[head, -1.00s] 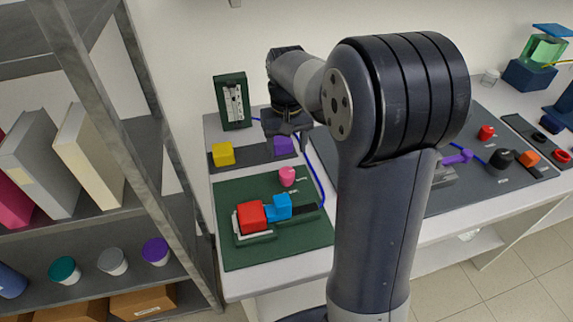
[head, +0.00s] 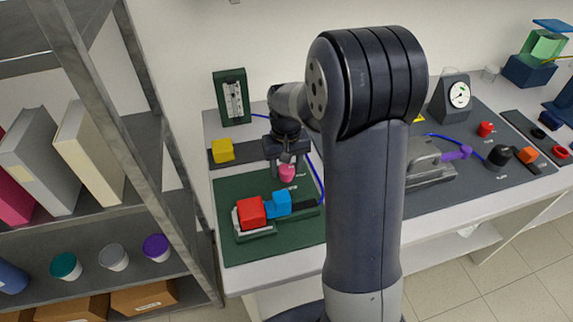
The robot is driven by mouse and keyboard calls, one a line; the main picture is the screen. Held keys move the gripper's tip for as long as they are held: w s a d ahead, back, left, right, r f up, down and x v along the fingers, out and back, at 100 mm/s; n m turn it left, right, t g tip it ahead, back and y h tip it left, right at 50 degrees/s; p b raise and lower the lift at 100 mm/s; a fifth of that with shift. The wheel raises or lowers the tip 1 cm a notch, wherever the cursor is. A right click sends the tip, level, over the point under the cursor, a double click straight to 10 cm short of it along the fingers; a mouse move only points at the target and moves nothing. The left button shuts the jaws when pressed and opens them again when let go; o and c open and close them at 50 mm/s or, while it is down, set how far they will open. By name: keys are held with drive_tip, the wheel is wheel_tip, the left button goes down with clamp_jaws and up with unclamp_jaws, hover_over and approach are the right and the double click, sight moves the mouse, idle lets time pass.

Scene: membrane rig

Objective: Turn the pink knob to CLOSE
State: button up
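The pink knob (head: 287,173) stands on the dark green panel (head: 240,190), near its back right. My gripper (head: 287,158) points down directly above the knob, with its fingertips at or just over the knob's top. The fingers are small and partly dark in this view, so I cannot tell whether they touch the knob or how far apart they are. The markings beside the knob are too small to read.
A red block (head: 250,211) and a blue block (head: 280,204) sit on the same panel in front of the knob. A blue tube runs right of the knob. A shelf (head: 190,190) stands left.

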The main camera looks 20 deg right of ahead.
drive_tip(key=c, duration=0.7)
drive_tip(key=shift+m, duration=0.3)
drive_tip(key=m, duration=0.3)
drive_tip(key=shift+m, duration=0.3)
drive_tip(key=m, duration=0.4)
drive_tip(key=shift+m, duration=0.3)
drive_tip(key=m, duration=0.4)
drive_tip(key=shift+m+b, duration=0.3)
drive_tip(key=shift+m, duration=2.2)
